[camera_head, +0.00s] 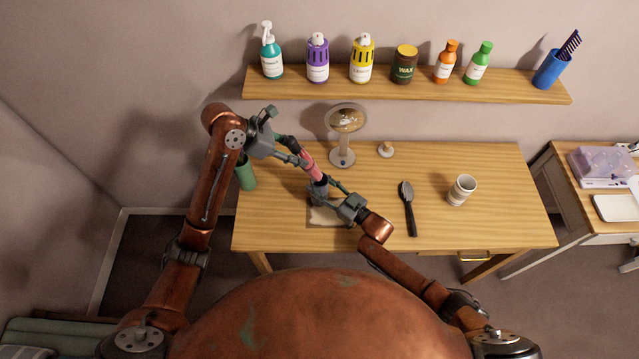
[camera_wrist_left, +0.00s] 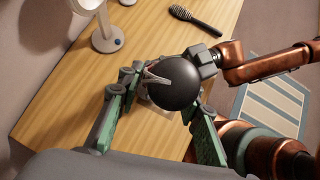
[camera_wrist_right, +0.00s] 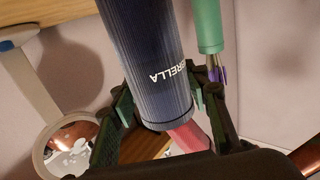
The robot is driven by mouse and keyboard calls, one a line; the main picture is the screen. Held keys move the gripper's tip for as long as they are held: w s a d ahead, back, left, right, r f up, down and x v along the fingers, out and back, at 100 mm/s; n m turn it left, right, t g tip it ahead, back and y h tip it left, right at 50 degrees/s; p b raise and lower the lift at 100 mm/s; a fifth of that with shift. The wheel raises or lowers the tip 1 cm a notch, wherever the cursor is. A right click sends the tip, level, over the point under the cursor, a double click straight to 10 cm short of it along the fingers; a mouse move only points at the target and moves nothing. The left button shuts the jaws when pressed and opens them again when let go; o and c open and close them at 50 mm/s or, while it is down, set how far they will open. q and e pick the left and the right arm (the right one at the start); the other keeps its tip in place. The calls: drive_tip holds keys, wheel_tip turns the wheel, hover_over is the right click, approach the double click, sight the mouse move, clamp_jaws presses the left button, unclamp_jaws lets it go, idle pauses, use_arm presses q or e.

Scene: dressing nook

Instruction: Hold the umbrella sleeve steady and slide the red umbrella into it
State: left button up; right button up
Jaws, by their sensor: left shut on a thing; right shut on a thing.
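The red umbrella (camera_head: 310,167) shows as a short pink-red length between my two grippers. My left gripper (camera_head: 298,159) is shut on its upper end; in the left wrist view the round black handle end (camera_wrist_left: 180,83) hides most of the umbrella behind it. My right gripper (camera_head: 322,192) is shut on the dark navy umbrella sleeve (camera_wrist_right: 150,60), which carries white lettering. In the right wrist view the red umbrella (camera_wrist_right: 190,137) emerges from the sleeve's end. How deep it reaches inside is hidden. Umbrella and sleeve look roughly in line, tilted above the table.
A pale mat (camera_head: 325,217) lies below the right gripper. The wooden table (camera_head: 480,225) also holds a mirror (camera_head: 346,118), a white ring stand (camera_head: 386,150), a black hairbrush (camera_head: 407,205), a cup (camera_head: 462,190) and a green cylinder (camera_head: 246,173). A bottle shelf (camera_head: 410,91) is behind.

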use_arm(q)
drive_tip(key=shift+f, duration=0.9)
drive_tip(key=o, duration=1.4)
drive_tip(key=v, duration=1.2)
drive_tip(key=shift+d+r, duration=0.1)
drive_tip(key=shift+r, duration=0.05)
